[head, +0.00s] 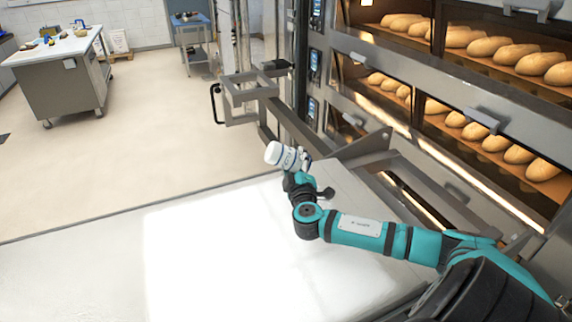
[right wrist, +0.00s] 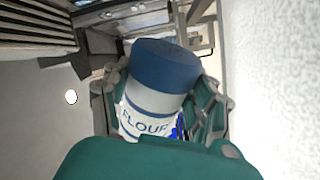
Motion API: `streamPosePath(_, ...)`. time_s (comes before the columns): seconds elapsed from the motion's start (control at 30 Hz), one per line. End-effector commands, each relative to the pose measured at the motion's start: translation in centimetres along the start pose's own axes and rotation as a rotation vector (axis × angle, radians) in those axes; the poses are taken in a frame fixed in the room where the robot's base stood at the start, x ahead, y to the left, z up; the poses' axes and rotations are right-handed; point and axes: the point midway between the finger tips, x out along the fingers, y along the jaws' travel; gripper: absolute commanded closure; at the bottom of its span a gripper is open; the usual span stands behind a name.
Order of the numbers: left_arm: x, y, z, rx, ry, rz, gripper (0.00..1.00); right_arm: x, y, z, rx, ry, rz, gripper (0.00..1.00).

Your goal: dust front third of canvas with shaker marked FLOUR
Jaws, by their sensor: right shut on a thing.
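The shaker (head: 282,156) is white with a blue band and is held up in the head view above the far part of the canvas. In the right wrist view the shaker (right wrist: 158,92) shows a blue cap and the word FLOUR on its label. My right gripper (head: 299,167) is shut on the shaker, with fingers on both sides of it in the wrist view. The shaker is tilted. The white canvas (head: 220,255) lies flat in front of me, very bright and without visible detail. My left gripper is not in view.
Deck ovens (head: 440,95) with several loaves stand at the right, close to my right arm. A metal bracket frame (head: 245,95) juts out beyond the canvas. A steel worktable (head: 62,80) and a blue cart (head: 192,40) stand far back.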

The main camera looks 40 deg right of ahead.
Motion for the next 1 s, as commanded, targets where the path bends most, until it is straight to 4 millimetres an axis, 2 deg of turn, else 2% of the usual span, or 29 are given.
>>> streamPosePath(0.03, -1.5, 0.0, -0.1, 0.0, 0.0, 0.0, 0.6, 0.0, 0.9, -0.7, -0.059, 0.002, 0.0, 0.81)
streamPosePath(0.63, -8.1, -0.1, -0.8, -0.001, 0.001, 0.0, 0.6, 0.0, 3.0, -1.7, -0.768, 0.001, -0.002, 0.81)
streamPosePath(0.77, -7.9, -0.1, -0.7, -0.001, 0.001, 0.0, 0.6, 0.0, 3.2, -1.8, -0.995, 0.003, 0.0, 0.81)
streamPosePath(1.0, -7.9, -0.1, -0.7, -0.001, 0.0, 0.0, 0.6, 0.0, 5.8, -1.7, -1.428, 0.002, 0.0, 0.81)
